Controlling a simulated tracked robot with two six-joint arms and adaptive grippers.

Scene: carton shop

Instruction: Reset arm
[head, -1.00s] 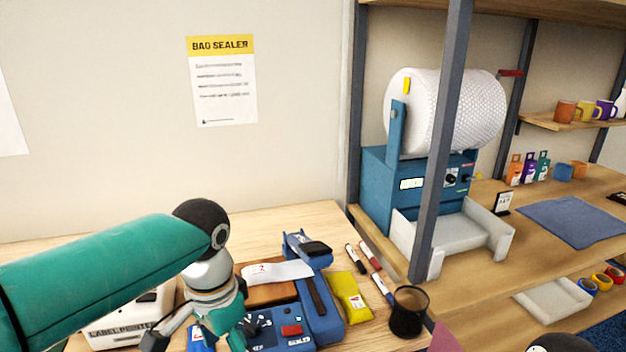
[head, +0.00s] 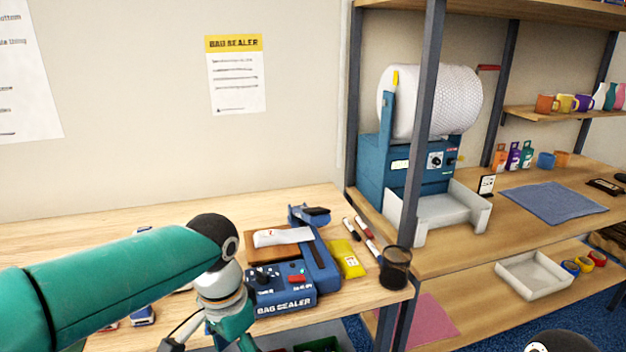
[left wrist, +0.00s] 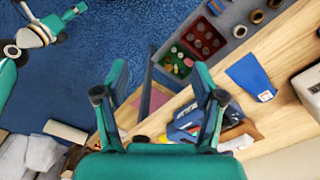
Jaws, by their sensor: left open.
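My left arm comes in from the left of the head view, over the left part of the bench. Its gripper (head: 205,342) is at the bottom edge, partly cut off. In the left wrist view my left gripper (left wrist: 160,85) has its two fingers spread wide with nothing between them. The blue bag sealer (head: 285,299) stands on the bench just right of the gripper. My right arm appears at the upper left of the left wrist view, with its gripper (left wrist: 52,22) small over the blue floor; I cannot tell its jaw state.
A brown box with a white packet (head: 283,237), a yellow pouch (head: 348,262), markers and a dark mesh cup (head: 395,270) crowd around the sealer. A metal shelf post (head: 425,130) stands to the right. The bench behind my left arm is mostly clear.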

